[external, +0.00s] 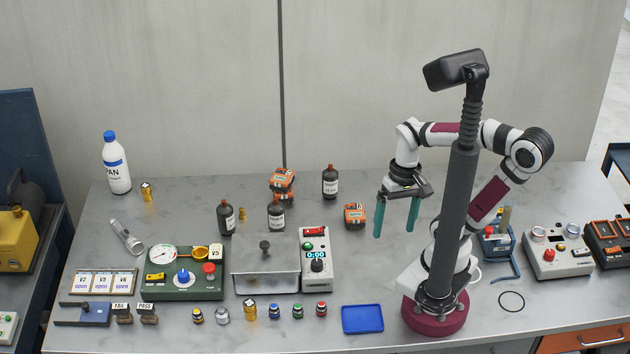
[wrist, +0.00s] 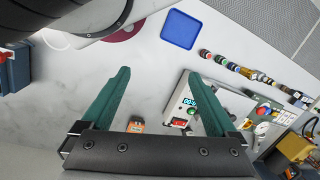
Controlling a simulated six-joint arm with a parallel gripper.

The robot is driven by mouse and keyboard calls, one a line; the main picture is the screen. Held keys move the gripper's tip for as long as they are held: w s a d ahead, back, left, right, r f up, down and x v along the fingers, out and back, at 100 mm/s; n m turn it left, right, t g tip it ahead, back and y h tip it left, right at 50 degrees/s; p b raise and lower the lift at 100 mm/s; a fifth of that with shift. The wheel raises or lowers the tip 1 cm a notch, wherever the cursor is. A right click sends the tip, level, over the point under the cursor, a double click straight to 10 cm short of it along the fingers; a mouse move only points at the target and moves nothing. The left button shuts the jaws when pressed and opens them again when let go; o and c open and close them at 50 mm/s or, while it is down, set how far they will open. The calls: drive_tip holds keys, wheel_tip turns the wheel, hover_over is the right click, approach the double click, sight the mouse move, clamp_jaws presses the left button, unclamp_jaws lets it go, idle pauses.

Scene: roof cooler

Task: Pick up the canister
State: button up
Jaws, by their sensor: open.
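My gripper (external: 396,231) is open and empty, pointing down above the right-middle of the bench. Its two green fingers also show in the wrist view (wrist: 157,74), with bare bench between the tips. Several small can-like items stand on the bench, and I cannot tell for sure which is the canister. A gold one (external: 250,312) and a silver one (external: 222,316) stand in the front row. Another gold one (external: 147,191) stands at the back left. A small gold item (external: 242,213) stands by the dark bottles. All are well left of my gripper.
A blue tray (external: 362,319) lies at the front. A timer box (external: 317,262) and a metal box (external: 265,267) stand left of my gripper. Dark bottles (external: 330,182) and orange blocks (external: 354,215) stand behind. A green gauge panel (external: 183,278) is at left. Bench between timer box and gripper is clear.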

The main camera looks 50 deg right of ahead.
drive_tip(key=w+d+f+n+t+h, duration=0.1)
drive_tip(key=w+d+f+t+h, duration=0.2)
drive_tip(key=w+d, duration=0.55)
drive_tip(key=w+d+f+n+t+h, duration=0.1)
drive_tip(key=w+d+f+t+h, duration=0.1)
drive_tip(key=w+d+f, duration=0.5)
drive_tip(key=n+t+y, duration=0.4)
drive_tip(key=t, duration=0.5)
approach(337, 179)
drive_tip(key=x, duration=1.2)
drive_tip(key=shift+w+f, duration=0.1)
drive_tip(key=shift+w, duration=0.15)
clamp_jaws()
